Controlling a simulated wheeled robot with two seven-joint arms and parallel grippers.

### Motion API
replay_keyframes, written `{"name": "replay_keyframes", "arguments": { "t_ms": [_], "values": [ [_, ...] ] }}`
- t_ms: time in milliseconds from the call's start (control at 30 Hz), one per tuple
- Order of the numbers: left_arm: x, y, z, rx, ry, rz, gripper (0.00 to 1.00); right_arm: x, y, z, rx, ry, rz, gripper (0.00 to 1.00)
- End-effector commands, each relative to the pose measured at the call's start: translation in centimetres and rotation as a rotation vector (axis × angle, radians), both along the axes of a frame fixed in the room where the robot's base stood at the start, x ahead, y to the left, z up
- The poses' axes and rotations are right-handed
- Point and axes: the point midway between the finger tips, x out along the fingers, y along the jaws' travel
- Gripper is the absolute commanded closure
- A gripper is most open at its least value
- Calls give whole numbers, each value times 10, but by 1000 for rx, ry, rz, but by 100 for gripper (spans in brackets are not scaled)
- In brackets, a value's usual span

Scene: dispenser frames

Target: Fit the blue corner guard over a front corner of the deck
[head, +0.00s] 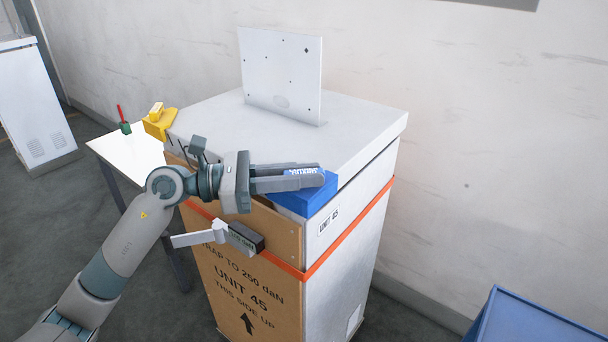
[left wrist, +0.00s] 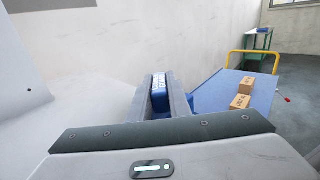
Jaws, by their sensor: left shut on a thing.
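The deck is the grey-white top (head: 360,128) of a tall crate labelled UNIT 45. The blue corner guard (head: 318,199) is at the deck's front corner on the right, overlapping its top edge and side faces in the head view. I cannot tell whether it is fully seated. My left gripper (head: 314,178) is shut on the guard's raised lettered part, reaching across the front of the deck. In the left wrist view the guard (left wrist: 159,94) shows between the two fingers, mostly hidden by them. My right gripper is not in view.
An orange strap (head: 352,232) with a ratchet (head: 246,238) runs around the crate below the deck. An upright white panel (head: 281,75) stands on the deck. A yellow block (head: 158,124) is near its left corner, beside a white table (head: 128,150). A blue cart (left wrist: 222,98) carries cartons.

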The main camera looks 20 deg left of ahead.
Motion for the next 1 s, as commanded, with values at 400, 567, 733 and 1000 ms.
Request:
{"name": "replay_keyframes", "arguments": {
  "t_ms": [400,567,733,1000],
  "values": [
    [0,0,-1,2,3,-1,61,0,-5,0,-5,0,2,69],
    [0,0,-1,2,3,-1,61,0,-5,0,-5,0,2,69],
    [0,0,-1,1,2,-1,61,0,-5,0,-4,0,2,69],
    [2,6,-3,3,1,-3,61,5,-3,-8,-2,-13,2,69]
  ]
}}
